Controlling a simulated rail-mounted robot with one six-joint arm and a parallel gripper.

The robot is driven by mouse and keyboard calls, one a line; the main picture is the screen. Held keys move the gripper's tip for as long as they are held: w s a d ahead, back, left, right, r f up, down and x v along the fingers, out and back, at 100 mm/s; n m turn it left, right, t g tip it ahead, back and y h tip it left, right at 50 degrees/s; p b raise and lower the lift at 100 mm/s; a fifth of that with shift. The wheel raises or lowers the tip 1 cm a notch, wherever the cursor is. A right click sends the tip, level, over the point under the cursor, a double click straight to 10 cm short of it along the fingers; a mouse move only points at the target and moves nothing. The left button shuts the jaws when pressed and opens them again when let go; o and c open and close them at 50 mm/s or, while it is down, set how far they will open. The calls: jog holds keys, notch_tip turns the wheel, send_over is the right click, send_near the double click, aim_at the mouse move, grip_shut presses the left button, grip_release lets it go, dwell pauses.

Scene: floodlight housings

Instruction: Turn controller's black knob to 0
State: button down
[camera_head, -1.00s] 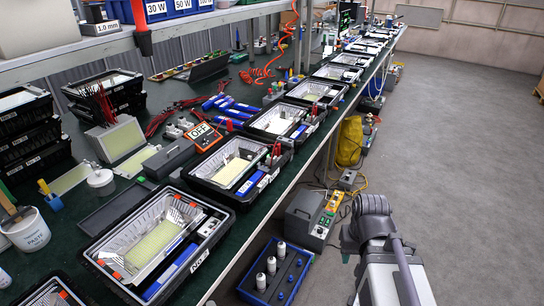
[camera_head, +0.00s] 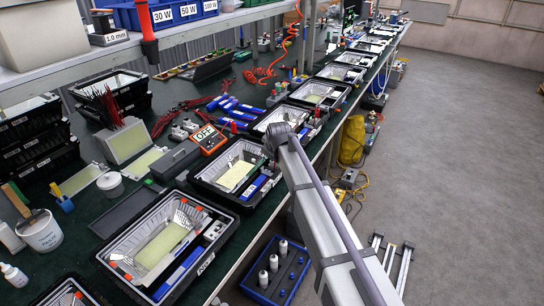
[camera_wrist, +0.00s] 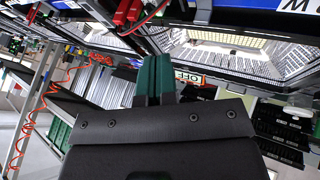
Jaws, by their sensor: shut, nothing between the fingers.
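In the wrist view my gripper (camera_wrist: 153,62) shows its two teal fingers pressed together and empty. In the head view my arm reaches up over the bench edge, and its bent end hides the gripper. I cannot make out a controller with a black knob for certain in either view. In the wrist view the finger tips point toward the edge of a floodlight housing (camera_wrist: 235,52), with red and black clamps (camera_wrist: 127,12) up and to the left. I cannot tell whether the fingers touch anything.
A row of open black housings lines the bench, the nearest whole one (camera_head: 160,243) at the front. An orange meter (camera_head: 208,138) reading OFF stands behind. A shelf with blue bins (camera_head: 182,12) overhangs the bench. A blue crate (camera_head: 275,270) stands below.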

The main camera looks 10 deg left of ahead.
jog(key=b+x, duration=0.8)
jog(key=x, duration=0.1)
jog(key=shift+d+f, duration=0.1)
jog(key=shift+f, duration=0.35)
jog(key=shift+r, duration=0.1)
